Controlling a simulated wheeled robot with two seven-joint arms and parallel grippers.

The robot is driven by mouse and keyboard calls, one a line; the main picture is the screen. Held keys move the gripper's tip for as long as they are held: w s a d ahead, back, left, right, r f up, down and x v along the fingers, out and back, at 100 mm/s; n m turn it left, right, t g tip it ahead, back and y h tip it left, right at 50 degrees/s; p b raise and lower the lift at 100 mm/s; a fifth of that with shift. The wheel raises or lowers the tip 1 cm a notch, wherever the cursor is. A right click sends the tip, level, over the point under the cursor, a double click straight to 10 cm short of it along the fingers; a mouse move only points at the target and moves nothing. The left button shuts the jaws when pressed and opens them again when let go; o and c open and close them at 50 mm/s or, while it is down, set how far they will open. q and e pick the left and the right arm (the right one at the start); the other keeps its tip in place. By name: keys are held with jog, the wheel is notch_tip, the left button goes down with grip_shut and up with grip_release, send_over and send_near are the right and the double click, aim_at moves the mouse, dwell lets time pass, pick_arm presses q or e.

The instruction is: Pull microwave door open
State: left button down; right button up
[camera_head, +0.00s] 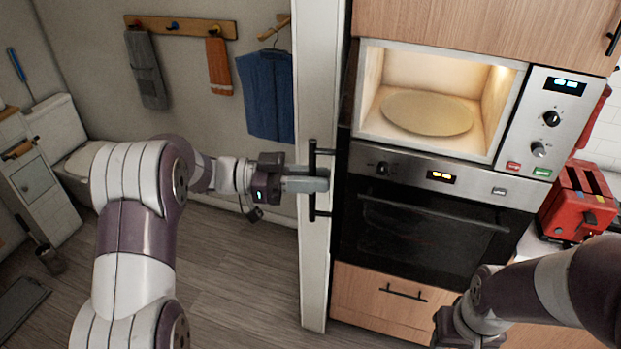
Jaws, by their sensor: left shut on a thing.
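The microwave (521,110) is built in above the oven. Its lit cavity with a round plate is exposed. Its door (344,120) stands swung out at the left side, seen almost edge-on as a dark strip. The black vertical door handle (312,205) sticks out to the left of the door. My left gripper (318,182) reaches in from the left and is shut on this handle at mid-height; its fingers hide part of the bar. My right arm comes in at the lower right; its dark end (446,325) is at the bottom edge, and its fingers cannot be seen.
The oven (420,222) is below the microwave, with a drawer (385,300) under it. A red toaster (580,203) stands on the counter at right. A pale wall end (318,60) stands just left of the door. The wooden floor at left is mostly clear.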

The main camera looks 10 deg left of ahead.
pick_arm(q)
jog(key=shift+r, duration=0.2)
jog(key=c, duration=1.2)
grip_release()
jog(key=shift+f, duration=0.1)
jog(key=shift+c, duration=0.2)
jog(key=s+a+b, duration=0.1)
jog(key=a+b, duration=0.4)
jog(key=a, duration=0.7)
jog(key=shift+s+a, duration=0.15)
jog(key=shift+a, duration=0.15)
